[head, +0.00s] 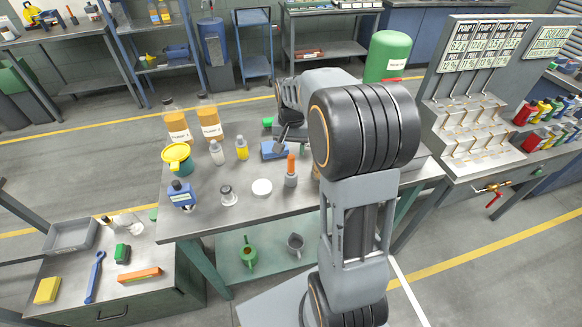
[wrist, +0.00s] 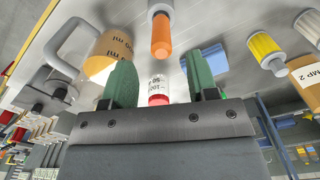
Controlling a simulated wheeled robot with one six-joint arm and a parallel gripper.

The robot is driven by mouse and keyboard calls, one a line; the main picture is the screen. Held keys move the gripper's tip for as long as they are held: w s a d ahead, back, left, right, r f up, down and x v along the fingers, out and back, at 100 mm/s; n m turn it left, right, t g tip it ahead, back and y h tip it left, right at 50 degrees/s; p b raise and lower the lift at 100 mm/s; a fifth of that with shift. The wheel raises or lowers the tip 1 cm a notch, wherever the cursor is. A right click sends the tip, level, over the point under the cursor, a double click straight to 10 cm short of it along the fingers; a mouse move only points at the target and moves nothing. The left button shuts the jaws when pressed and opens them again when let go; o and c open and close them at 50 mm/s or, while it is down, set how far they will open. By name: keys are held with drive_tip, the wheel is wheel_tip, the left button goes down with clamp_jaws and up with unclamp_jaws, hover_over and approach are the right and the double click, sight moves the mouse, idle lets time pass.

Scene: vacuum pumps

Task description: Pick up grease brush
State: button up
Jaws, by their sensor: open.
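I cannot clearly make out a grease brush. A dark, slanted handle-like shape (head: 283,138) shows at a blue block (head: 273,151) on the middle table; I cannot tell whether it is the brush. A grey piece with an orange end (head: 291,168) stands in front of it. In the wrist view an orange cylinder with a grey end (wrist: 160,35) lies beyond the fingers. My gripper (wrist: 160,80) is open, with its green fingers apart. A white labelled item with a red end (wrist: 158,90) shows between them, with no visible grip on it. My arm hides part of the table.
The table (head: 225,222) also holds two amber jugs (head: 177,125), a yellow funnel-like container (head: 177,157), a blue bottle (head: 181,194), a white disc (head: 262,187) and small bottles (head: 217,152). Its front left edge is clear.

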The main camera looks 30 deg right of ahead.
sight(291, 156)
drive_tip(key=shift+w+f+p, duration=0.1)
drive_tip(key=shift+f+p, duration=0.65)
drive_tip(key=shift+f, duration=2.45)
clamp_jaws()
